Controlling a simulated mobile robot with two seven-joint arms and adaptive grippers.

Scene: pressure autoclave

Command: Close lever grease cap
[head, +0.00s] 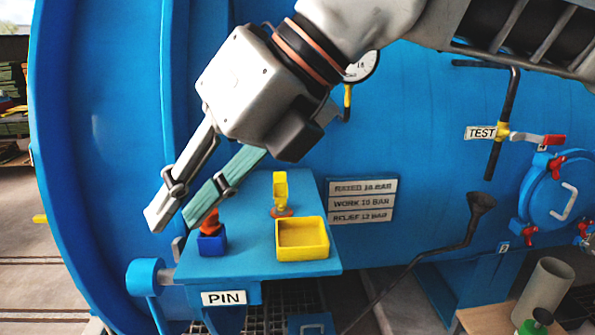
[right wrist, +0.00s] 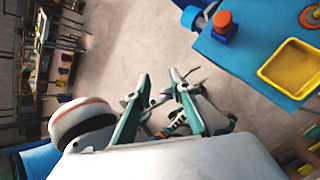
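I cannot tell for sure which part is the lever grease cap. On the blue shelf (head: 255,240) a yellow upright piece (head: 280,187) stands on an orange round base (head: 283,212); part of that base shows in the right wrist view (right wrist: 311,16). A blue block (head: 212,243) with an orange-red top (head: 209,222) sits at the shelf's left; it also shows in the right wrist view (right wrist: 222,28). My right gripper (head: 176,217) is open and empty, its fingers apart, just above and left of the blue block in the head view. My left gripper is not in view.
A yellow tray (head: 302,222) lies on the shelf's right front. A PIN label (head: 224,298) is on its front edge. The large blue vessel (head: 400,120) stands behind, with a gauge (head: 362,66) and a dark bent rod (head: 440,249) right of the shelf. Floor is open at left.

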